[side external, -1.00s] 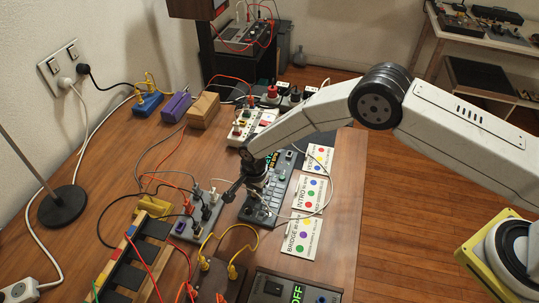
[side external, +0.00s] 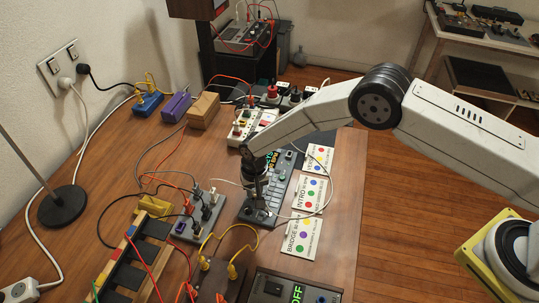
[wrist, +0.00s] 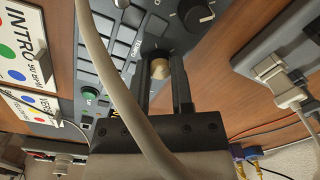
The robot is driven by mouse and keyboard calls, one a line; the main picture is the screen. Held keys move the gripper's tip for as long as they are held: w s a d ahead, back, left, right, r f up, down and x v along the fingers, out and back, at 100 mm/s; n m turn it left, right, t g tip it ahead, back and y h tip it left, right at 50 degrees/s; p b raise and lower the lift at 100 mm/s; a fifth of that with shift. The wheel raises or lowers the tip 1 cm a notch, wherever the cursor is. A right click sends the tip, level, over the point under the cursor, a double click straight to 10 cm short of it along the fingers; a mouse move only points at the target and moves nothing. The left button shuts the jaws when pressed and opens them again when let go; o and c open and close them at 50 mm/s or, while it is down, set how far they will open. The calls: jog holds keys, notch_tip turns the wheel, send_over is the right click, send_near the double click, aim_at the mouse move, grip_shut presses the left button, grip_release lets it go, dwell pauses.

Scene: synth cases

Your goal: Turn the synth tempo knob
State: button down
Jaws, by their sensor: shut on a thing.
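The synth (side external: 277,187) is a dark grey slab with rows of pads on the wooden table; its pads and panel (wrist: 98,62) also fill the upper left of the wrist view. My gripper (side external: 259,204) points down over the synth's near end. In the wrist view, my gripper's (wrist: 162,70) two dark fingers stand on either side of a small knob with a tan top (wrist: 160,66), and are shut on it.
Song cards (side external: 302,236) lie along the synth's right side. A grey patch box (side external: 197,218) with cables stands close on the left. A pale cable (wrist: 108,75) crosses the wrist view in front of my gripper. A box showing OFF (side external: 290,288) is at the front.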

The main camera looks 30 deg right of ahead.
jog(key=shift+n, duration=0.4)
jog(key=shift+c, duration=2.4)
grip_release()
jog(key=shift+d+r, duration=0.15)
jog(key=shift+r, duration=3.75)
